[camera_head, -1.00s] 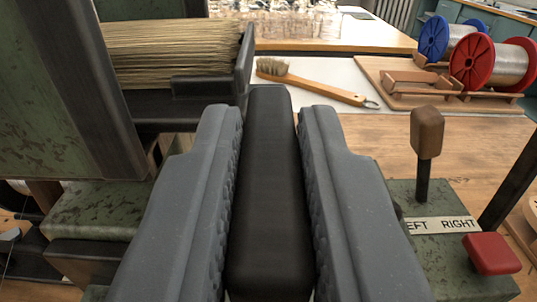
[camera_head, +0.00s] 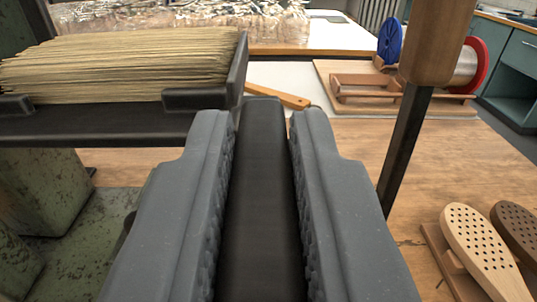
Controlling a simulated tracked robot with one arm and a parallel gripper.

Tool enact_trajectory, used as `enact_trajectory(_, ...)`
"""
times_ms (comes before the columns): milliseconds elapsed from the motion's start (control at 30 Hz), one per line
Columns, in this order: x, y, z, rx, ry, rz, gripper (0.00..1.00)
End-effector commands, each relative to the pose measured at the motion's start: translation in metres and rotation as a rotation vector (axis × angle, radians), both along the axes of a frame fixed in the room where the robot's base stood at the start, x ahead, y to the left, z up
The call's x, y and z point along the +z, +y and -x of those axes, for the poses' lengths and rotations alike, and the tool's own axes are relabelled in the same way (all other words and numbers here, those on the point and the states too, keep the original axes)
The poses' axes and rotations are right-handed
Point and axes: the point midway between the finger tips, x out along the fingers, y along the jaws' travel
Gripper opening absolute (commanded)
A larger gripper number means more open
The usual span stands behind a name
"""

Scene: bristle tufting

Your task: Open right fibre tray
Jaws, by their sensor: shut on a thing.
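The fibre tray (camera_head: 75,128) is a dark, low-walled tray at the left, filled with a bundle of straw-coloured fibres (camera_head: 120,65). Its dark end wall stands at the right end of the fibres. My gripper (camera_head: 262,118) is shut on a black handle (camera_head: 262,200), a bar lying lengthwise between its two grey ribbed fingers. The handle's far end reaches the tray's end wall; the exact joint is hard to see.
A lever with a wooden knob (camera_head: 436,40) on a dark rod stands close at the right. Perforated brush bodies (camera_head: 480,245) lie at lower right. Red spool (camera_head: 470,68) and blue spool (camera_head: 391,40) are behind. A green machine base (camera_head: 80,245) is at lower left.

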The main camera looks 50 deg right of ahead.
Motion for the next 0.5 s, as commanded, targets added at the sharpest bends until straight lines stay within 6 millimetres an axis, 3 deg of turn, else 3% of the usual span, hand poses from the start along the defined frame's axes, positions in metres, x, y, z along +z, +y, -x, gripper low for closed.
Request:
enact_trajectory(167, -0.0063, -0.0021, 0.0053, -0.012, 0.012, -0.009, 0.00)
enact_trajectory(200, -0.0066, -0.0020, 0.0054, -0.012, 0.012, -0.009, 0.19)
enact_trajectory(267, -0.0066, -0.0016, 0.0052, -0.011, 0.012, -0.009, 0.36)
enact_trajectory(500, -0.0055, 0.0004, 0.0016, -0.005, 0.010, -0.007, 0.38)
